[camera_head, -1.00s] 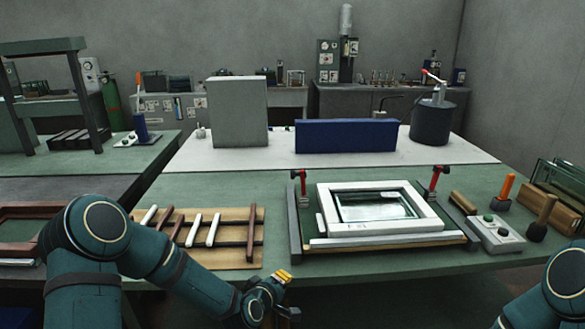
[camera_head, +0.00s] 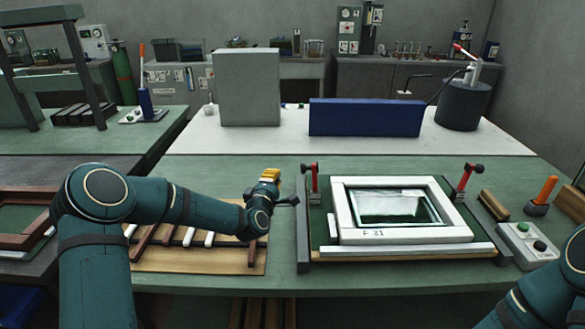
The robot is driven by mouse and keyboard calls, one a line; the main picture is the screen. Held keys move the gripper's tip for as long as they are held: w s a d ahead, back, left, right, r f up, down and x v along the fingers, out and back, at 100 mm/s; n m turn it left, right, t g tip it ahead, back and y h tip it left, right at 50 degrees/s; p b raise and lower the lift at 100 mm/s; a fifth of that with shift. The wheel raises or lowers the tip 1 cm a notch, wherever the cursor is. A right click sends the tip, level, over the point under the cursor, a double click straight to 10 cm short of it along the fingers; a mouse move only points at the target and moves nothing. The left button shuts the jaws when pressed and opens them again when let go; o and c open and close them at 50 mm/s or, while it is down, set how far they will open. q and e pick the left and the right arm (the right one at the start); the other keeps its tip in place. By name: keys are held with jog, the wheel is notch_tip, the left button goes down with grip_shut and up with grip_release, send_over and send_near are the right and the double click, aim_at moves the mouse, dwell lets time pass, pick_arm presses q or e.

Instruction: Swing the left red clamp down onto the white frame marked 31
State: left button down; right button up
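The white frame (camera_head: 400,237) lies flat in a dark fixture on the green bench, with a marking that reads like "F 31" on its front bar and a glass pane (camera_head: 392,208) inside it. The left red clamp (camera_head: 314,182) stands upright at the frame's back left corner, not down on the frame. A second red clamp (camera_head: 467,180) stands upright at the back right corner. My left gripper (camera_head: 288,201), dark with a yellow part, is just left of the left clamp and appears apart from it. Its fingers are too small to read. My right arm shows at lower right; its gripper is out of view.
A wooden board (camera_head: 190,262) with white and brown strips lies under my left arm. A control box (camera_head: 521,245) and an orange-handled tool (camera_head: 542,195) are right of the fixture. A blue block (camera_head: 365,118) and grey block (camera_head: 247,88) stand behind.

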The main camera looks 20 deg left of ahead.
pick_arm(q)
jog(key=w+d, duration=0.3)
jog(key=w, duration=0.4)
jog(key=shift+d, duration=0.25)
jog(key=shift+r, duration=0.1)
jog(key=shift+w+d+r+m, duration=0.1)
jog(key=shift+d+r+m, duration=0.1)
jog(key=shift+d+m, duration=0.2)
